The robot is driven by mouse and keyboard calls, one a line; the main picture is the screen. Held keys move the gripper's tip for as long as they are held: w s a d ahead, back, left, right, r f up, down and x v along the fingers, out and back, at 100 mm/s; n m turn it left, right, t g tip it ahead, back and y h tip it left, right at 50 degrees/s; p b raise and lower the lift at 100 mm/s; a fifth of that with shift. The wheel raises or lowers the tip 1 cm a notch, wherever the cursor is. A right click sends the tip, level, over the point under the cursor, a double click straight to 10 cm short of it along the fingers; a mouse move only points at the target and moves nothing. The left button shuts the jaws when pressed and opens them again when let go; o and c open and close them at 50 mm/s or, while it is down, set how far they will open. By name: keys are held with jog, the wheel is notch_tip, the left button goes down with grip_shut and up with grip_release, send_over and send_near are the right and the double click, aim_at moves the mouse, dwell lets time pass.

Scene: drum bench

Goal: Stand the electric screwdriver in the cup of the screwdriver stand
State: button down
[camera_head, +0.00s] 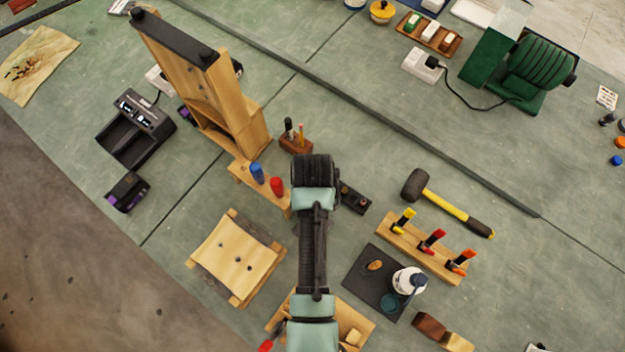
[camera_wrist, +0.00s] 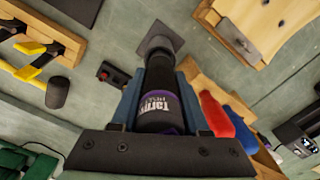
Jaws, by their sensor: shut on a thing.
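The electric screwdriver (camera_wrist: 160,108) is a dark body with a purple and white label, in the middle of the wrist view. My gripper (camera_wrist: 161,97) is shut on it, one blue-grey finger on each side. The screwdriver's far end points at a dark grey square plate (camera_wrist: 174,32), which looks like the base of the screwdriver stand. The cup is not clearly seen, and I cannot tell whether the screwdriver's end is in it or above it. In the head view my arm hides the screwdriver, the fingers and this plate.
A wooden rack (camera_head: 246,181) with blue and red handles stands close on the left. A small black block (camera_head: 355,199) lies close on the right. A hammer (camera_head: 446,204) and a clamp rack (camera_head: 420,252) lie farther right. A tall wooden frame (camera_head: 205,90) stands at upper left.

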jog(key=shift+f+b, duration=0.45)
jog(key=shift+f, duration=0.35)
jog(key=shift+c, duration=1.6)
grip_release()
notch_tip(320, 180, up, 12)
jog(key=shift+f, duration=0.1)
jog(key=shift+r, duration=0.65)
jog(key=shift+f, duration=0.1)
